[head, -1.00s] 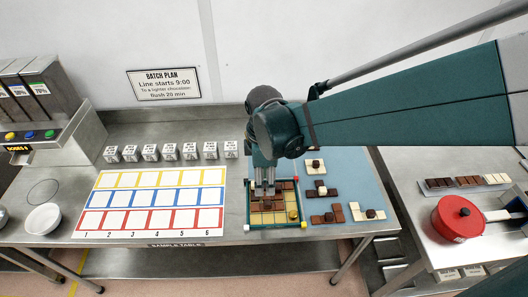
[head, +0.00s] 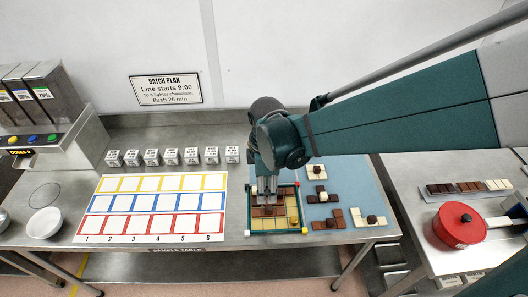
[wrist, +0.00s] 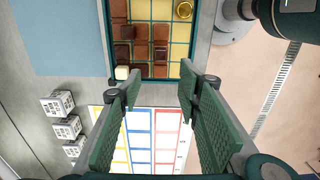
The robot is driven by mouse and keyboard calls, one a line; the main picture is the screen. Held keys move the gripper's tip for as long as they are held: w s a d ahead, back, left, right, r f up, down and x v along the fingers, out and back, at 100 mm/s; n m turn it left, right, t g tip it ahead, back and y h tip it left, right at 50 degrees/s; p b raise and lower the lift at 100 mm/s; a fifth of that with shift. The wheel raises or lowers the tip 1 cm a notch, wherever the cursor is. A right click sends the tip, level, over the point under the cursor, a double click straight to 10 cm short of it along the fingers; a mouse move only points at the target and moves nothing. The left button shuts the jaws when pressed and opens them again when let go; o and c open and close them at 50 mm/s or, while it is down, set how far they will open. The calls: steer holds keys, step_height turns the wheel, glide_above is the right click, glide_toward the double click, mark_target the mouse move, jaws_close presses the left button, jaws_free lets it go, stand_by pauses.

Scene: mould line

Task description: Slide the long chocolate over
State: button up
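A green-framed tray (head: 249,222) with a yellow grid stands at the table's front, below my gripper (head: 267,197). Its near end shows at the top of the wrist view (wrist: 190,52). Brown chocolate pieces (wrist: 160,32) lie in it, with a darker one (wrist: 122,52) and a small white one (wrist: 122,73) at one edge. I cannot tell which is the long chocolate; seams are unclear. A gold round piece (wrist: 183,10) sits in a corner cell. My gripper (wrist: 158,82) has its fingers apart, with nothing between them. My gripper hides part of the tray in the head view.
A blue mat (head: 350,190) with several small chocolate groups lies right of the tray. A sample chart (head: 150,208) lies to the left, with several labelled white cubes (head: 172,156) behind it. A red pot (head: 459,224) stands on the right-hand table.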

mark_target(269, 208)
steer(key=shift+d+f+p, duration=0.25)
steer(key=shift+f, duration=0.65)
steer(key=shift+d+f+p, duration=0.25)
steer(key=shift+f, duration=0.65)
steer(key=shift+f, duration=0.1)
steer(key=shift+f+b, duration=0.35)
steer(key=shift+f, duration=3.45)
steer(key=c, duration=1)
